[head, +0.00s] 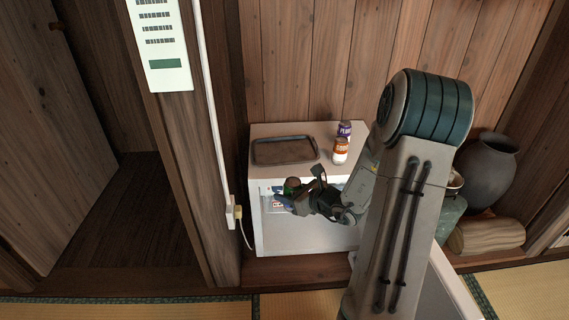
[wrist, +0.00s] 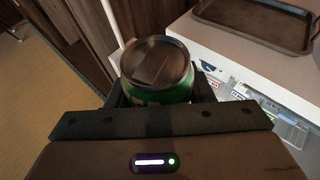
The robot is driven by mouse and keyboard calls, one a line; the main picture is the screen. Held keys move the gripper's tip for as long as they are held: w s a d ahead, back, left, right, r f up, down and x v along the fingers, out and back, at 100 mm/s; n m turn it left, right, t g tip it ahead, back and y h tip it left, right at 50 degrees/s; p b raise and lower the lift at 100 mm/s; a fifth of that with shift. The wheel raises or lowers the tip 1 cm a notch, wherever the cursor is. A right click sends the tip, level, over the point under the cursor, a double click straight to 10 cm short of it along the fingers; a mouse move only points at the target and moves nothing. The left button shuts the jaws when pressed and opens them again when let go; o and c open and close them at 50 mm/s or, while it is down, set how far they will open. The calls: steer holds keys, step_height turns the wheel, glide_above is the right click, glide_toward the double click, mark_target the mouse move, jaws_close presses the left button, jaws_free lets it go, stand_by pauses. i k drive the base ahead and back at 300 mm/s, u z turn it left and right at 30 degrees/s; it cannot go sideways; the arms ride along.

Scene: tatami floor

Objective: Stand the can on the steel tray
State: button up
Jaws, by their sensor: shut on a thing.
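The can (wrist: 157,66) is green with a dark metal lid and sits between my gripper's (wrist: 160,95) fingers in the wrist view. The steel tray (head: 285,151) lies on the left part of the cabinet top, dark with a raised rim, and looks empty. The tray (wrist: 255,24) also shows at the upper right of the wrist view, apart from the can.
The white cabinet (head: 262,218) has an open front with small packets inside. A purple-labelled container (head: 345,131) and an orange-labelled one (head: 340,151) stand right of the tray. A wooden post and white cable (head: 212,120) rise at left. A dark vase (head: 488,172) stands at right.

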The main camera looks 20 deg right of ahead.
mark_target(284, 151)
steer(key=k, duration=0.3)
steer(key=u, duration=1.35)
steer(key=k, duration=0.6)
steer(key=z, duration=0.85)
steer(key=i, duration=1.5)
